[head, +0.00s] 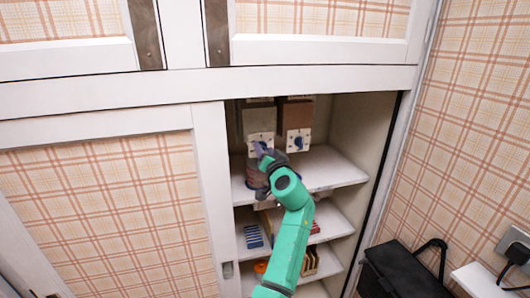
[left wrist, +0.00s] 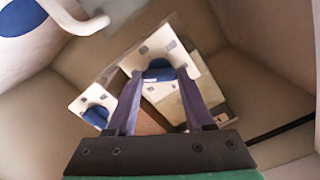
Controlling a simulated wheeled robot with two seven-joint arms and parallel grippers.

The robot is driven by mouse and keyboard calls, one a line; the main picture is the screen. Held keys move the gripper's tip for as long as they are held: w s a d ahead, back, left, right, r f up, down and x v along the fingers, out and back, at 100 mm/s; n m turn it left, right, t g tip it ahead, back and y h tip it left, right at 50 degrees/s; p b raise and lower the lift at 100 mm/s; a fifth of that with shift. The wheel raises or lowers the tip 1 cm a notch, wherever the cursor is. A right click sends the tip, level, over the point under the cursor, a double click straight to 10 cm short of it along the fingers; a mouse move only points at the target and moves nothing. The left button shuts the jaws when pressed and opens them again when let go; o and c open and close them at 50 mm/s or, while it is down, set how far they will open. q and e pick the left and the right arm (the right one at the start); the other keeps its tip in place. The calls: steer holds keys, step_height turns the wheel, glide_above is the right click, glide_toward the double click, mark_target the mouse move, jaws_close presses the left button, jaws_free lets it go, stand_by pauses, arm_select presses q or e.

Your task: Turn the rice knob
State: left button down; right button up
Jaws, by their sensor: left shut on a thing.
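Two box-shaped dispensers hang side by side high in the open cupboard: a grey one (head: 255,119) on the left and a brown one (head: 297,115) on the right. Each has a white front plate with a blue knob; no readable label shows which one is rice. My left gripper (head: 261,149) is at the grey dispenser's plate. In the left wrist view its purple fingers are shut on that dispenser's blue knob (left wrist: 158,72). The brown dispenser's blue knob (head: 298,143) is free; it also shows in the left wrist view (left wrist: 97,117). My right gripper is not in view.
A white shelf (head: 332,171) runs below the dispensers, with a jar partly hidden behind my gripper. Lower shelves hold several small packets and other items. A plaid sliding door (head: 100,215) covers the left side. A black bag (head: 398,270) stands at the right.

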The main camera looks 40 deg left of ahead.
arm_select(q)
steer(key=shift+s+r+n+b, duration=0.1)
steer(key=shift+n+b, duration=5.4)
steer(key=shift+n, duration=0.6)
steer(key=shift+s+r+n+b, duration=0.1)
steer(key=shift+n+b, duration=5.4)
steer(key=shift+n, duration=0.6)
steer(key=shift+w, duration=0.1)
